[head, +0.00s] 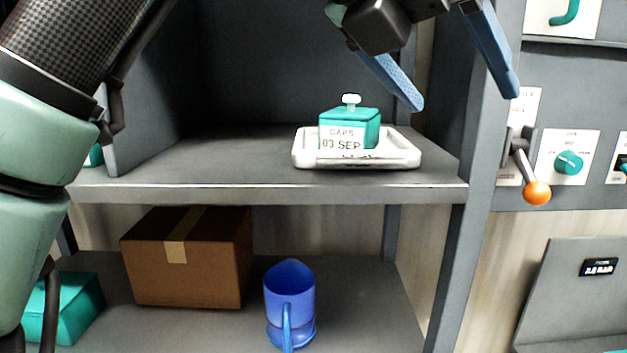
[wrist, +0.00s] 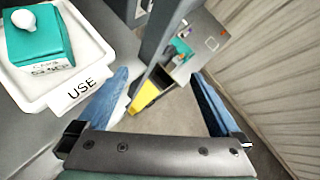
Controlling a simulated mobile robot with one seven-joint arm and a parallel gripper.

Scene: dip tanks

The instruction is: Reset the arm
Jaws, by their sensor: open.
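My gripper (head: 468,100) is open and empty, with its two blue fingers spread apart at the top of the head view. It hangs above and to the right of a teal box (head: 365,122) with a white knob and a label reading "CAPS 03 SEP". The box sits upright on a white tray (head: 402,157) on the upper grey shelf. In the wrist view, the blue fingers of my gripper (wrist: 165,98) have only floor and distant things between them. The teal box (wrist: 38,40) and the white tray (wrist: 88,72), marked "USE", lie to the left of the fingers.
A grey shelf post (head: 478,130) stands close to my gripper. An orange-knobbed lever (head: 537,192) and a teal dial (head: 568,163) are on the right panel. A cardboard box (head: 190,258), a blue jug (head: 290,300) and a teal box (head: 75,308) stand on the lower shelf.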

